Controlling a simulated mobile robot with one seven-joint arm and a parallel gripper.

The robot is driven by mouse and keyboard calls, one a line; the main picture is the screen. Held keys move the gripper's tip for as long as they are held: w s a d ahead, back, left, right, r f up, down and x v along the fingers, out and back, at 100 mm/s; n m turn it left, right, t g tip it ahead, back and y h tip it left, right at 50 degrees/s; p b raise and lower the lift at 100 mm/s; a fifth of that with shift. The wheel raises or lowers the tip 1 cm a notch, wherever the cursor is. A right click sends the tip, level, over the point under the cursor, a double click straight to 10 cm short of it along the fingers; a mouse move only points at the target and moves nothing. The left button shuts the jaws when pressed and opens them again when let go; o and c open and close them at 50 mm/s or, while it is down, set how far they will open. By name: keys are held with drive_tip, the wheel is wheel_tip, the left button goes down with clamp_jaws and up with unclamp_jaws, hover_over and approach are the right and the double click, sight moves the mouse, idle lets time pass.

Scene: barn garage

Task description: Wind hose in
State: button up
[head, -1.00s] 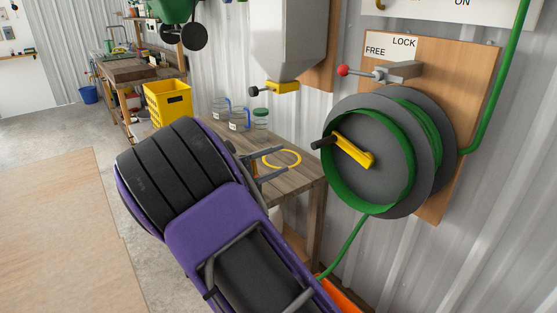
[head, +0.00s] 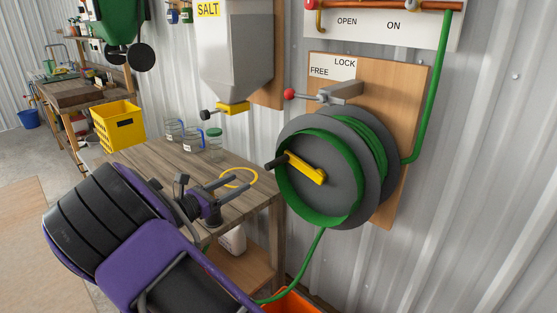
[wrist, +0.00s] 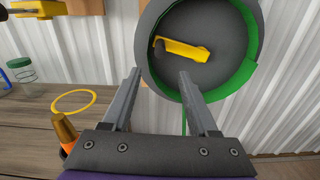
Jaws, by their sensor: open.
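The hose reel (head: 318,190) is a grey drum on a wooden wall board, with some green hose wound on it. Its yellow crank (head: 308,170) has a dark knob (head: 275,163) at its left end. The crank (wrist: 183,49) also shows in the wrist view. The green hose (head: 307,262) hangs from the reel down toward an orange container. Above the reel, the red-tipped lock lever (head: 310,96) points left, under the FREE side of the FREE/LOCK label (head: 333,68). My gripper (head: 238,186) is open and empty, left of the reel and apart from it.
A wooden bench (head: 262,196) below my gripper holds jars (head: 192,138) and a yellow ring (head: 238,178). A salt hopper (head: 236,60) hangs above it. An orange container (head: 290,302) stands below the reel. A green supply hose (head: 432,90) runs down the wall at right.

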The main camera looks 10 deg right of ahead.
sight(278, 161)
drive_tip(key=b+x, duration=0.1)
drive_tip(key=x, duration=1.6)
drive_tip(key=shift+d, duration=0.1)
clamp_jaws()
idle(0.8)
